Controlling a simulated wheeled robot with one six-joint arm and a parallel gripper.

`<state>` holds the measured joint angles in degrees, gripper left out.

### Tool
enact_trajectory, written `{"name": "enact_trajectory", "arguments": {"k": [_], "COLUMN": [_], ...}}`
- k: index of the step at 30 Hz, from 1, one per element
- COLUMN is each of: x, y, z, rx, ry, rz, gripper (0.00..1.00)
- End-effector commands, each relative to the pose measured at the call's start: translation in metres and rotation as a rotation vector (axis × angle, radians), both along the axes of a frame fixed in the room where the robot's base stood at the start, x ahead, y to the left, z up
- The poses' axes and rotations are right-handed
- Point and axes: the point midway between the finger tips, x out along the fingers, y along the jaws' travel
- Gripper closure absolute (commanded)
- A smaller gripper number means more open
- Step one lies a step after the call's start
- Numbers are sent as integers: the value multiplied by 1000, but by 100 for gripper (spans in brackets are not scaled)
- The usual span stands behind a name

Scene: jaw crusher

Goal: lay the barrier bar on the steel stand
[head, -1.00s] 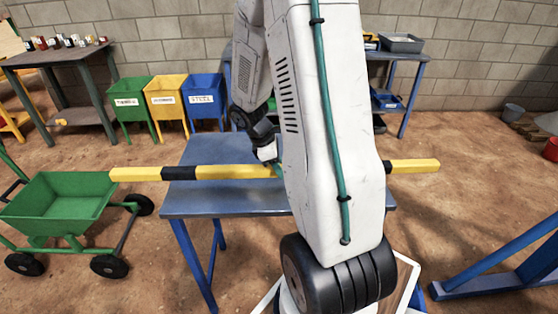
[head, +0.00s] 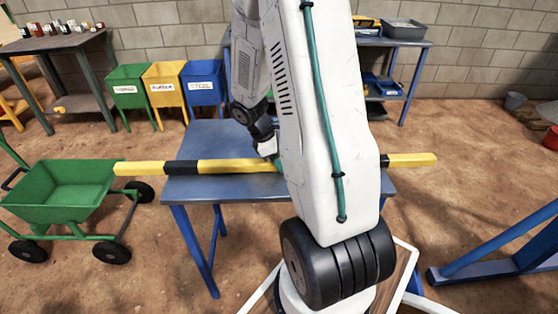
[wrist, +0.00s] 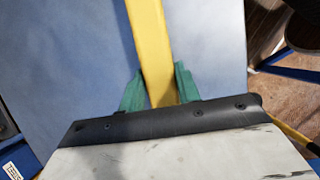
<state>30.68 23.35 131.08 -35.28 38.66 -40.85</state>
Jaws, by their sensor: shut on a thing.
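The barrier bar (head: 235,165) is long, yellow with black bands. It lies level across the top of the blue steel stand (head: 225,187), and both ends reach past the stand's sides. I cannot tell whether it touches the top or hangs just above it. My gripper (wrist: 159,88) is shut on the bar, with green fingers on both sides of it in the wrist view. In the head view my arm hides part of the bar and the right part of the stand, and the fingers barely show.
A green cart (head: 62,190) stands left of the stand, close to the bar's left end. Green, yellow and blue bins (head: 165,85) stand behind. A blue frame (head: 500,250) is at the right. The stand's top is otherwise clear where visible.

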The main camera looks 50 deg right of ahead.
Motion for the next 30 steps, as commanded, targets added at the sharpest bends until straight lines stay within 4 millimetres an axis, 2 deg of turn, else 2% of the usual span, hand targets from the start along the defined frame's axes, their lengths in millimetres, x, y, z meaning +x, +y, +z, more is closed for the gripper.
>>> {"name": "enact_trajectory", "arguments": {"k": [26,27,29,30], "x": [0,0,0,0], "y": [0,0,0,0], "z": [-7,-7,-7,-7], "rx": [1,2,2,2], "ry": [1,0,0,0], "rz": [1,1,1,1], "gripper": [100,59,42,42]}}
